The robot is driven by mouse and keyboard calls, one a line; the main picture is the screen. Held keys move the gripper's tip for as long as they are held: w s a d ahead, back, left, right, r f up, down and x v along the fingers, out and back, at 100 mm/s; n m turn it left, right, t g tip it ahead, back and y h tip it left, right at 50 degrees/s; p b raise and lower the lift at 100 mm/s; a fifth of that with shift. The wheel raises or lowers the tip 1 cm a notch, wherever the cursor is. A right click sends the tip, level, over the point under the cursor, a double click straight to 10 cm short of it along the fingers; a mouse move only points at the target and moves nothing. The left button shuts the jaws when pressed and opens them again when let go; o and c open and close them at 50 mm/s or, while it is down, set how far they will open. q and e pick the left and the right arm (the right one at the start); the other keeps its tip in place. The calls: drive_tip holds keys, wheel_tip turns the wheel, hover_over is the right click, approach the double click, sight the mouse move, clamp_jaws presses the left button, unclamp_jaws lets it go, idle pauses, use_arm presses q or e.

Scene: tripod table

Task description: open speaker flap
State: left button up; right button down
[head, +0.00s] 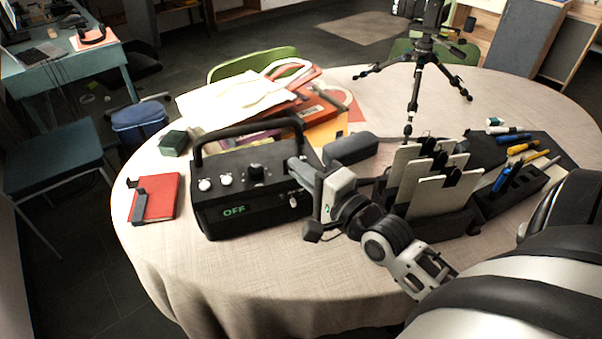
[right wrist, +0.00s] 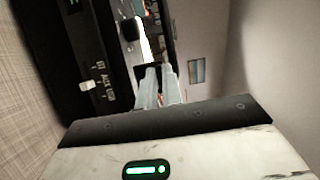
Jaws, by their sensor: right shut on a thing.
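The speaker (head: 250,212) is a black box on the table with a carry handle, knobs on top and a green "OFF" display on its front. In the right wrist view, its dark panel (right wrist: 75,60) carries white labels and a small light switch. My right gripper (head: 300,170) is at the speaker's right end, coming in from the right. In the right wrist view, its pale fingers (right wrist: 157,76) are close together at a dark edge beside the panel. They are shut on what appears to be the speaker's flap, mostly hidden by the fingers. My left gripper is out of view.
A file holder (head: 435,205) with light plates stands right of the gripper, close to my right arm. A dark rounded case (head: 350,148) lies behind it. A red notebook (head: 160,196) lies left of the speaker. The front tabletop is clear.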

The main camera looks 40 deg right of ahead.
idle(0.4)
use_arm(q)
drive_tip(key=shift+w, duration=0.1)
use_arm(e)
drive_tip(key=c, duration=1.6)
unclamp_jaws()
drive_tip(key=shift+o, duration=0.2)
